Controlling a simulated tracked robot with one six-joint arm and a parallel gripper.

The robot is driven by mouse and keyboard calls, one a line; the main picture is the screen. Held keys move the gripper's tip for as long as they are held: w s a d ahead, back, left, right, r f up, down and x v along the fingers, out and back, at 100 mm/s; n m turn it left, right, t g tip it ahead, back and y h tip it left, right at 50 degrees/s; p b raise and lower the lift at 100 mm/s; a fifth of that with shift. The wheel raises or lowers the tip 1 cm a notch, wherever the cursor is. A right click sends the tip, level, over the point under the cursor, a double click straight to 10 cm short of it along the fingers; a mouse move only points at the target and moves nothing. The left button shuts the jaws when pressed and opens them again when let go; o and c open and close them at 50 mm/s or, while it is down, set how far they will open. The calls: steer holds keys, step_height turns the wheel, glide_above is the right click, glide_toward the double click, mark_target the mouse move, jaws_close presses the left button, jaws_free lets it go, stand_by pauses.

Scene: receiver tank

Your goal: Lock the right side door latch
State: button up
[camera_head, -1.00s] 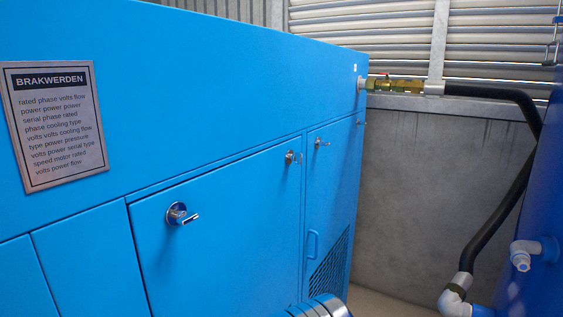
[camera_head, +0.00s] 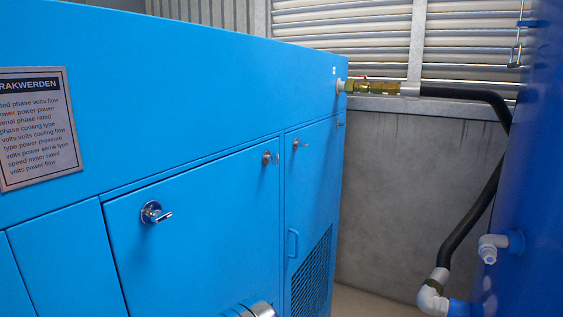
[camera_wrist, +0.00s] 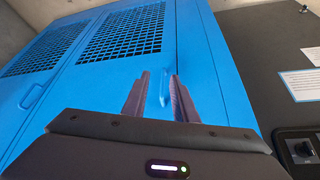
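The right side door (camera_head: 312,185) is a narrow blue panel at the right end of the blue cabinet, with a black mesh and a small blue handle (camera_head: 292,243). It looks closed, flush with the cabinet. Two small metal latches sit along its top, one at the upper left (camera_head: 297,144) and one at the upper right (camera_head: 340,124); their exact lock positions are too small to tell. My gripper (camera_wrist: 160,77) shows in the wrist view with its two dark fingers apart and nothing between them. Blue panels, mesh and a blue handle (camera_wrist: 166,88) lie beyond the fingers.
The wider door to the left has latches of its own, at its upper left (camera_head: 152,213) and upper right (camera_head: 267,158). A grey wall (camera_head: 400,190) is behind.

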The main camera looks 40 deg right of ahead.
steer(key=w+d+r+n+t+y, duration=0.1)
steer(key=w+d+r+t+y, duration=0.2)
steer(key=w+d+r+y, duration=0.85)
steer(key=d+r+n+t+h, duration=0.1)
steer(key=d+r, duration=0.3)
steer(key=d, duration=0.6)
steer(key=d+r+n+t+h, duration=0.1)
steer(key=d+r+t, duration=0.3)
steer(key=d, duration=0.7)
steer(key=d+r+n+t+h, duration=0.1)
steer(key=d+r+t+h, duration=0.2)
steer(key=d+r, duration=0.3)
steer(key=d, duration=0.4)
steer(key=shift+s+d, duration=0.25)
steer(key=shift+s, duration=0.1)
steer(key=shift+w+f, duration=0.1)
steer(key=x, duration=1.3)
steer(key=shift+w, duration=0.4)
